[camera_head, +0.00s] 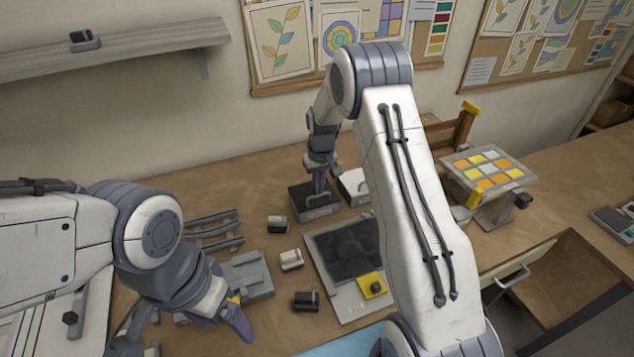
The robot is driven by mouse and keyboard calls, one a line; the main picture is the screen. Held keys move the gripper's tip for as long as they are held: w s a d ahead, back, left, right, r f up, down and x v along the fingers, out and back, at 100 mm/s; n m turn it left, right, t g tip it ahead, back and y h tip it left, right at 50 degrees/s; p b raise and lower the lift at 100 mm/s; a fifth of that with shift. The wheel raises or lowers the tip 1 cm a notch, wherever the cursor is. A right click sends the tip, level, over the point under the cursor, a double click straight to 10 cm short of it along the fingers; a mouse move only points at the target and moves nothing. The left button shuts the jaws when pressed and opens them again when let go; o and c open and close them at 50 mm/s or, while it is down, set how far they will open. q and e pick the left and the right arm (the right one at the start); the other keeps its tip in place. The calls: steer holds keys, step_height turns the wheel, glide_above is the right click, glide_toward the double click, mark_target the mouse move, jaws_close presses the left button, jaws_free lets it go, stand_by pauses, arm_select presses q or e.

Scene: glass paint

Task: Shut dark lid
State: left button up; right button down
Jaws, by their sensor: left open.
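A dark box (316,211) with a handle on its front stands toward the back of the table. Its top is partly hidden by my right gripper (319,183), so I cannot tell how its lid sits. My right gripper points down at the top of this box, and its fingers look close together. I cannot tell whether they hold anything. My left gripper (184,330) is open at the lower left, low over the table and well away from the dark box.
A white box (352,188) stands right beside the dark one, partly behind my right arm. Small dark and white blocks (291,260) lie in front. A grey board with a dark panel (345,247) lies at centre. A colour-tile stand (487,170) is at right.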

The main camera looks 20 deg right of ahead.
step_height(320, 180, up, 13)
steer(key=b, duration=0.2)
steer(key=s+a+r+n+b, duration=0.1)
steer(key=s+a+r+n, duration=0.1)
steer(key=s+a, duration=0.55)
steer(key=s+a+n+b, duration=0.1)
steer(key=s+a+n, duration=0.1)
steer(key=s+a, duration=0.7)
arm_select(q)
steer(key=f, duration=0.1)
steer(key=f+b, duration=0.1)
steer(key=f, duration=0.3)
steer(key=shift+w+a+b, duration=0.1)
steer(key=shift+w+b, duration=0.2)
arm_select(e)
steer(key=s+a+f+n, duration=0.1)
steer(key=s, duration=0.9)
steer(key=s+f+n+g, duration=0.1)
steer(key=s+f+n, duration=0.1)
steer(key=s, duration=0.7)
steer(key=shift+s+a+y, duration=0.35)
steer(key=shift+y, duration=0.05)
steer(key=shift+f, duration=0.1)
